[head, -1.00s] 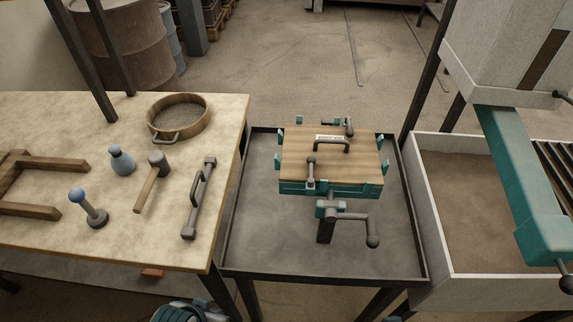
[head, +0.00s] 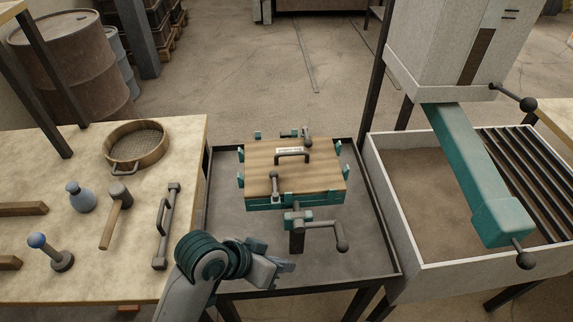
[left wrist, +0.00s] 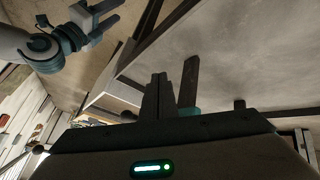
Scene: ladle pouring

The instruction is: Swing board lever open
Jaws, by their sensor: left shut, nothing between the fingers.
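A wood-topped board (head: 260,178) with teal clips and a teal frame sits on the grey metal tray table (head: 230,215). A grey lever (head: 275,184) with a knob stands at its front edge, and a similar one (head: 307,135) at its back edge. A dark handle (head: 292,154) and a small label lie between them. A crank (head: 325,233) sits below the front edge. My left gripper (head: 284,266) is shut and empty, in front of the board and apart from the levers. In the left wrist view, my other gripper (left wrist: 108,15) shows at top left; its opening is unclear.
A sand bin (head: 400,185) with a teal arm (head: 465,160) stands at right.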

